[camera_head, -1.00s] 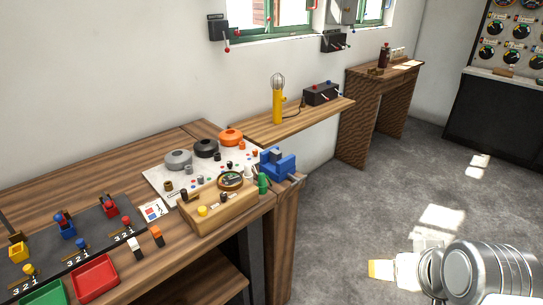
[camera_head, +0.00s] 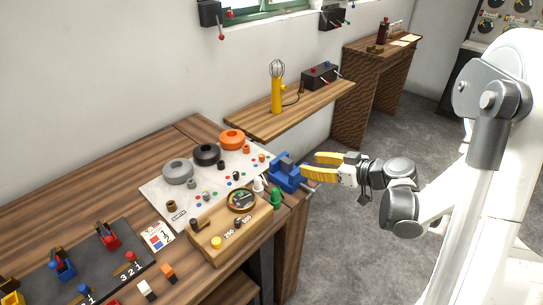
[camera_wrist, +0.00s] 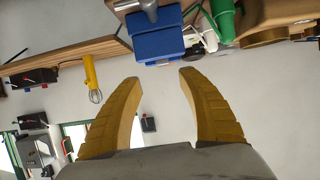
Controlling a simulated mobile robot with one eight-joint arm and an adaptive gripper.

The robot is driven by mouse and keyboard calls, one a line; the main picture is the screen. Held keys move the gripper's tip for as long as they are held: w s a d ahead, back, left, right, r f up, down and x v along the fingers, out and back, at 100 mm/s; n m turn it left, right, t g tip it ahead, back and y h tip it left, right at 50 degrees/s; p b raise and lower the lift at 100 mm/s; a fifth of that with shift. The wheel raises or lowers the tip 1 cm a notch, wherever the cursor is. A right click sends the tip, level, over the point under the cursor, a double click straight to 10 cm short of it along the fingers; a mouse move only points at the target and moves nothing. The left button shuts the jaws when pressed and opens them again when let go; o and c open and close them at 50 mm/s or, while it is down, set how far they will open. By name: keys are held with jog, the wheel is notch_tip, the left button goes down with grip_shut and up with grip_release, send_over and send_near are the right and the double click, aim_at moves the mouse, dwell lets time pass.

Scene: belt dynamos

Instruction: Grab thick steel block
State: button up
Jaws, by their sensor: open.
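A blue vise (camera_head: 285,174) sits at the right end of the workbench. A grey piece (camera_head: 287,161) shows at its top; I cannot tell for sure whether it is the thick steel block or part of the vise. My gripper (camera_head: 308,167) is open, its yellow fingers pointing left at the vise, close to its right side. In the wrist view the blue vise (camera_wrist: 158,42) appears just beyond the spread fingertips (camera_wrist: 159,76), with nothing between the fingers. No other piece in view is clearly a steel block.
Coils, including an orange one (camera_head: 232,139), stand on a white board. A wall shelf (camera_head: 250,125) with a yellow lamp (camera_head: 277,90) is behind. Floor at right is open.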

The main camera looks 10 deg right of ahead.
aim_at(288, 161)
jog(key=b+x, duration=0.1)
jog(key=x, duration=0.3)
jog(key=shift+w+a+f, duration=0.2)
jog(key=shift+w+a, duration=0.05)
jog(key=shift+a, duration=0.05)
jog(key=b+x, duration=0.2)
jog(key=x, duration=0.3)
jog(key=shift+s+a+b, duration=0.15)
jog(key=shift+a+b, duration=0.05)
jog(key=shift+b, duration=0.15)
jog(key=shift+w+a, duration=0.15)
jog(key=shift+w, duration=0.1)
jog(key=shift+r, duration=0.1)
grip_shut()
